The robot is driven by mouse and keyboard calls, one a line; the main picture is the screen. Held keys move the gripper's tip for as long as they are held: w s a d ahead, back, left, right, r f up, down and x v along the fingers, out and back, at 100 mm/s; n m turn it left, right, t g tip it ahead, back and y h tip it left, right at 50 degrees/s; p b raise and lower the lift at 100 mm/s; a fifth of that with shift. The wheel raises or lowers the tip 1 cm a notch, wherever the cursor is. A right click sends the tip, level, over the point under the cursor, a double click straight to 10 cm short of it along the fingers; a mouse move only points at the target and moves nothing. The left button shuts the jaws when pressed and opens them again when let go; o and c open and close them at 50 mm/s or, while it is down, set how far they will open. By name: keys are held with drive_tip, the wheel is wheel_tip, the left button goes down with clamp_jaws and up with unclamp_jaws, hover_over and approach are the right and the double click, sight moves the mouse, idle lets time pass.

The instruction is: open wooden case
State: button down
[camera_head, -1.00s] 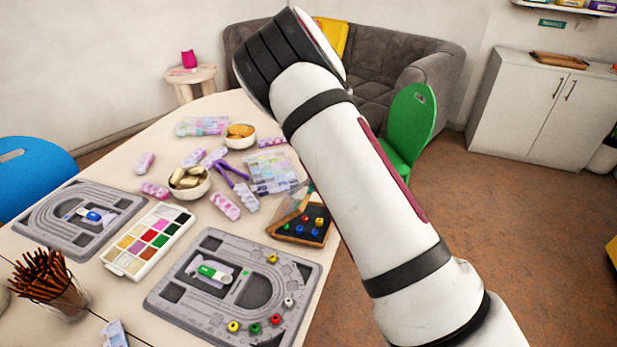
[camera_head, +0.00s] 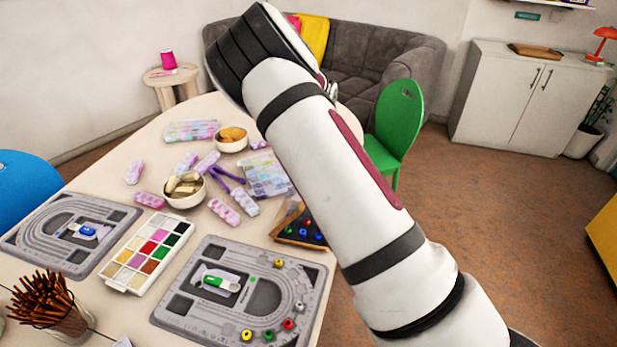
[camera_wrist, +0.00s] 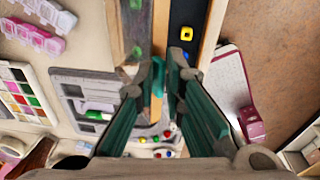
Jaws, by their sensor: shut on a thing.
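The wooden case (camera_head: 288,222) lies at the table's right edge in the head view, partly hidden behind my arm. It has a wooden rim and a dark inside with red, blue and green beads. In the wrist view, the dark inside (camera_wrist: 187,16) shows a yellow and a blue bead. A wooden strip of the case (camera_wrist: 160,28) runs between my fingertips. My gripper (camera_wrist: 166,72) is shut on this strip, which looks like the lid's edge. A greyish panel lies just left of it. My gripper is hidden in the head view, so the lid's angle is unclear.
A grey bead board (camera_head: 315,283) with loose beads lies in front of the case. A paint palette (camera_head: 112,276), bowls and bead boxes fill the table to the left. A green chair (camera_head: 398,125) stands behind my arm.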

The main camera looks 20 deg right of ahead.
drive_tip(key=shift+a+f, duration=0.15)
drive_tip(key=shift+a, duration=0.1)
